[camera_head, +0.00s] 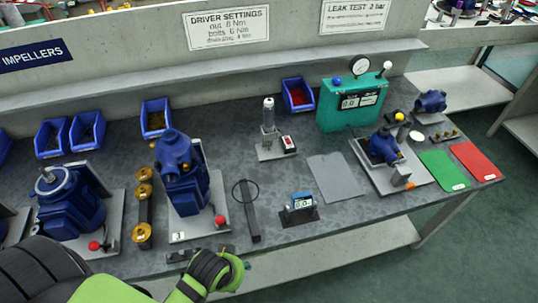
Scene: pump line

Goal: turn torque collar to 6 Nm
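An upright grey tool (268,113) stands on a small base plate in the middle of the bench; it looks like the torque driver. Its collar and any setting marks are too small to read. A red-and-white block (288,143) sits beside it on the same plate. The driver settings sign (227,27) on the back wall reads nut 8 Nm, bolts 6 Nm and a smaller last line. My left gripper (232,272), black and green, is at the bench's front edge, well in front of the tool and apart from it. Its fingertips are unclear. My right gripper is out of view.
A small display (302,203) and a grey mat (336,178) lie to the right. A teal tester (350,105) stands behind.

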